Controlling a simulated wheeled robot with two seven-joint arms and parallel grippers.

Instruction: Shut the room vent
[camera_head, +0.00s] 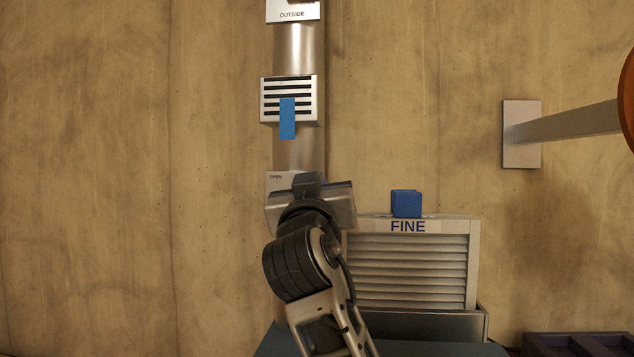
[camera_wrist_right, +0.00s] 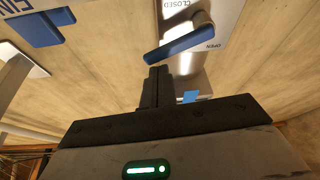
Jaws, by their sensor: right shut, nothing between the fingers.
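The room vent's control plate (camera_head: 280,182) is on the metal duct, marked OPEN at its upper left and partly hidden by my right gripper (camera_head: 307,184). In the right wrist view the plate (camera_wrist_right: 232,12) appears upside down, with CLOSED and OPEN marks. A blue lever handle (camera_wrist_right: 178,46) lies slanted across it near OPEN, its free end out to the left. My right gripper (camera_wrist_right: 157,72) is shut and empty, its fingertips just below the handle in that view; I cannot tell if they touch it. My left gripper is not in view.
Above on the duct are a slotted grille (camera_head: 302,113) with a blue strip (camera_head: 287,120) and an OUTSIDE plate (camera_head: 293,14). Right of my arm stands a louvred filter (camera_head: 408,270) marked FINE, with a blue tab (camera_head: 406,203). A bracket arm (camera_head: 565,125) juts out at right.

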